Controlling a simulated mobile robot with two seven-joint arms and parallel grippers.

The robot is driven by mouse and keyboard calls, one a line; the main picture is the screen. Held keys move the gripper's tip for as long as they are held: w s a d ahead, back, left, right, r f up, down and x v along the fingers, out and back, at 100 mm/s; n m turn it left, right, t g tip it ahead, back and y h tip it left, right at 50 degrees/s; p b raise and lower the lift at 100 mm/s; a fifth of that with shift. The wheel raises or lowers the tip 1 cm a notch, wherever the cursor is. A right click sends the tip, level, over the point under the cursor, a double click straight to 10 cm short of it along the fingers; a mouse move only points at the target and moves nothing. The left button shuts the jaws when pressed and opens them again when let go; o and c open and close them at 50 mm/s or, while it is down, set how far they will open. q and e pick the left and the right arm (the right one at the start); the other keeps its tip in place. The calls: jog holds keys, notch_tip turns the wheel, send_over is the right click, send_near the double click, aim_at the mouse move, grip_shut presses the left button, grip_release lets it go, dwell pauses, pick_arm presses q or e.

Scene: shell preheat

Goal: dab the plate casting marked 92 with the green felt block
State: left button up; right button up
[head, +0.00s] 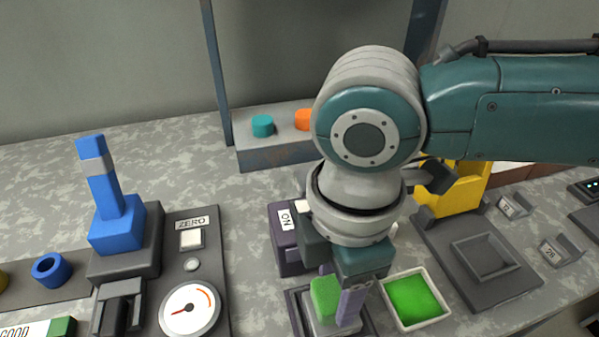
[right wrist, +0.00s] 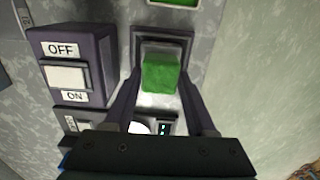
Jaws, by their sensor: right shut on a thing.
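The green felt block (head: 325,296) is between the fingers of my right gripper (head: 340,300), which is shut on it. In the right wrist view the block (right wrist: 160,73) shows between the two dark fingers (right wrist: 160,88). It is over a pale grey surface inside a dark square frame (right wrist: 187,38); whether it touches that surface I cannot tell. In the head view the wrist and a finger partly hide this spot. No casting with a readable 92 shows. My left gripper is not in view.
A white-rimmed tray with bright green inside (head: 415,298) is right of the block. A purple switch box (right wrist: 68,65) stands close by. A grey fixture with a square recess (head: 483,257), a yellow holder (head: 465,190), a dial (head: 190,310) and a blue lever (head: 105,195) stand around.

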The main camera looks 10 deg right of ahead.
dwell(0.5)
jog(key=shift+f+b, duration=0.3)
jog(key=shift+f, duration=0.2)
dwell(0.3)
jog(key=shift+f, duration=0.1)
dwell(1.3)
notch_tip(320, 180, up, 5)
jog(key=p, duration=0.5)
jog(key=shift+f, duration=0.2)
notch_tip(320, 180, up, 3)
jog(key=p, duration=0.3)
jog(key=shift+f, duration=0.15)
jog(key=shift+f, duration=0.1)
dwell(0.5)
